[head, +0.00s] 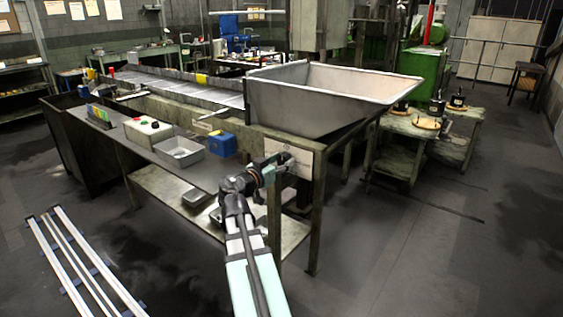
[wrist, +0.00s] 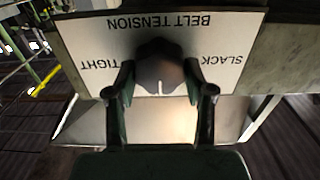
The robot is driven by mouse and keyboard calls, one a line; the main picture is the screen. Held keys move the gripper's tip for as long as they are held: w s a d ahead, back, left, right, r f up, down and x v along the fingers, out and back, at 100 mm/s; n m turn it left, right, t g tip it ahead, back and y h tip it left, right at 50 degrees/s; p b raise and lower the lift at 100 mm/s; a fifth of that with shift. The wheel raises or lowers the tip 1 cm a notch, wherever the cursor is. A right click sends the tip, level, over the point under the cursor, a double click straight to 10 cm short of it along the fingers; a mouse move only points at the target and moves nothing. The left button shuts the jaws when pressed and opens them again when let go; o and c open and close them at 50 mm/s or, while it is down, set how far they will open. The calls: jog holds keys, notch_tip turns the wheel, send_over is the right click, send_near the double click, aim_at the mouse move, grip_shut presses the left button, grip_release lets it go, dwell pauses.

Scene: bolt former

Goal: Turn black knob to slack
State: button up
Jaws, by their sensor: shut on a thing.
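The black knob (wrist: 160,68) sits at the middle of a white plate (wrist: 75,40) in the wrist view. The plate reads BELT TENSION, upside down, with TIGHT at the picture's left and SLACK at its right. The knob's short white mark points down in the picture, away from the BELT TENSION heading and at neither side word. My gripper (wrist: 159,82) is shut on the knob, one finger on each side. In the head view my gripper (head: 271,167) reaches the plate (head: 302,162) on the table's near corner, and hides the knob.
A large grey hopper (head: 330,95) stands above the plate. A blue box (head: 221,143), a grey tray (head: 180,152) and a pale control box (head: 148,130) are on the bench to the left. White rails (head: 82,262) lie on the floor at left. The floor at right is open.

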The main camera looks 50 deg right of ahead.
jog(key=shift+n, duration=0.4)
jog(key=n+b, duration=0.1)
jog(key=n, duration=0.2)
jog(key=shift+w, duration=0.1)
jog(key=n, duration=0.5)
jog(key=shift+w, duration=0.1)
jog(key=n+p, duration=0.2)
jog(key=n, duration=0.2)
jog(key=shift+n, duration=0.3)
jog(key=shift+w+f+n+p, duration=0.15)
jog(key=shift+n+p, duration=1)
jog(key=shift+n, duration=1.15)
jog(key=o, duration=1.1)
jog(key=shift+o, duration=0.2)
jog(key=shift+f, duration=0.1)
